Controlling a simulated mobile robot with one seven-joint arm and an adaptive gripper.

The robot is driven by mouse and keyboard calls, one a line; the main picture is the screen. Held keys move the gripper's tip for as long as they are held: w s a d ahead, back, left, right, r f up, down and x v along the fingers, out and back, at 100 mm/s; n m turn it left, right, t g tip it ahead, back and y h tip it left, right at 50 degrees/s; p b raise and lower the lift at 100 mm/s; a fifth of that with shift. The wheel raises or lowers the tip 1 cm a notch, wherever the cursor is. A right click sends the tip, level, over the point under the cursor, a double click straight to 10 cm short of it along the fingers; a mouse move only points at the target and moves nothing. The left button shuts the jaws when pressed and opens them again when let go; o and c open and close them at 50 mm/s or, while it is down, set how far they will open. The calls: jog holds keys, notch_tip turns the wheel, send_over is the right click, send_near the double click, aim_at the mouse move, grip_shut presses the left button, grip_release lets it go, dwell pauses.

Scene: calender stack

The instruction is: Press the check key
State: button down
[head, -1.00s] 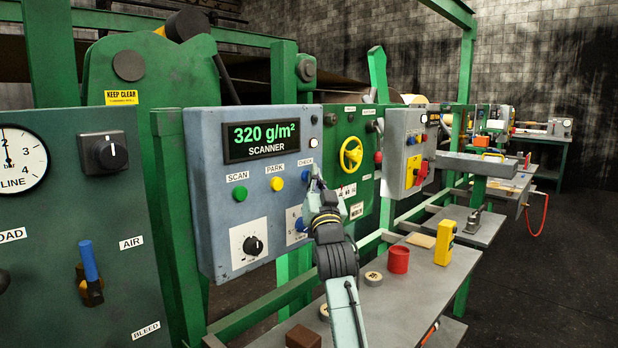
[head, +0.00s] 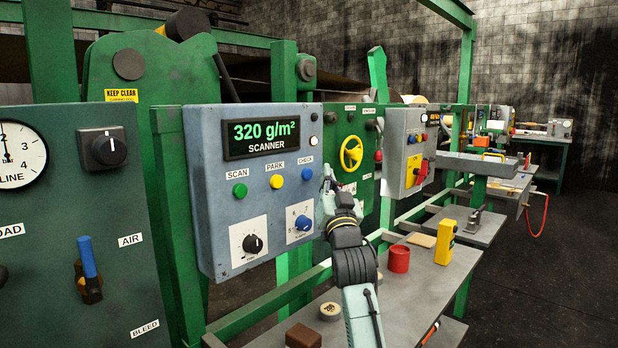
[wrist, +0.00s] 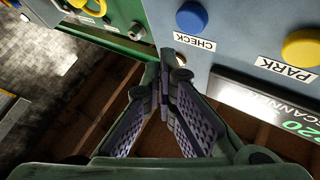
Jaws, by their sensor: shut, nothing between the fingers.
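The check key is a round blue button (head: 306,174) under the CHECK label on the blue-grey scanner panel (head: 212,210). It also shows in the wrist view as a blue button (wrist: 191,17) near the top. My gripper (head: 327,182) is shut and empty, just right of the check key and apart from it in the head view. In the wrist view my gripper's fingertips (wrist: 163,82) meet beside the panel's edge, over a green frame member. The scanner display (head: 262,138) reads 320 g/m².
A yellow PARK button (head: 277,182) and a green SCAN button (head: 240,190) sit left of the check key. A blue knob (head: 303,222) and a black knob (head: 253,244) are below. A red cup (head: 399,259) and a yellow device (head: 445,242) stand on the bench.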

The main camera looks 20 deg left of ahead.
jog(key=shift+s+d, duration=0.25)
jog(key=shift+d, duration=0.4)
jog(key=shift+s+d, duration=0.2)
jog(key=shift+d, duration=0.4)
